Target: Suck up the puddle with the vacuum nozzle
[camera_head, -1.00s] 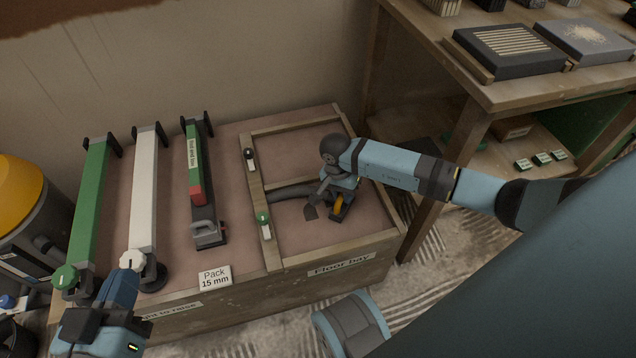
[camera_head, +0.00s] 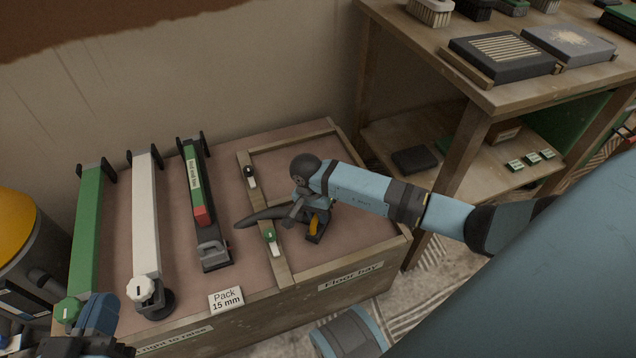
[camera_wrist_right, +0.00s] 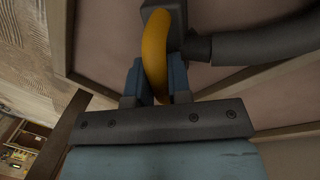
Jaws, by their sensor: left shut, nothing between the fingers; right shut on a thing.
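The vacuum nozzle (camera_head: 262,217) is a dark tapered tube with a yellow handle (camera_head: 313,224). My right gripper (camera_head: 316,208) is shut on that handle above the floor bay. In the right wrist view, the yellow handle (camera_wrist_right: 154,45) sits between the blue fingers (camera_wrist_right: 156,85), with the dark tube (camera_wrist_right: 265,45) running right. The nozzle's tip points left, past the bay's left wooden rail; I cannot tell its height above the surface. My left gripper (camera_head: 95,325) is at the lower left, shut and empty, partly cut off. I cannot make out a puddle.
On the bench, a green bar (camera_head: 87,225), a white bar (camera_head: 145,215) and a dark tool with a green-red bar (camera_head: 203,205) stand left of the nozzle. A "Pack 15 mm" card (camera_head: 226,300) is at the front. A wooden shelf (camera_head: 485,90) stands to the right.

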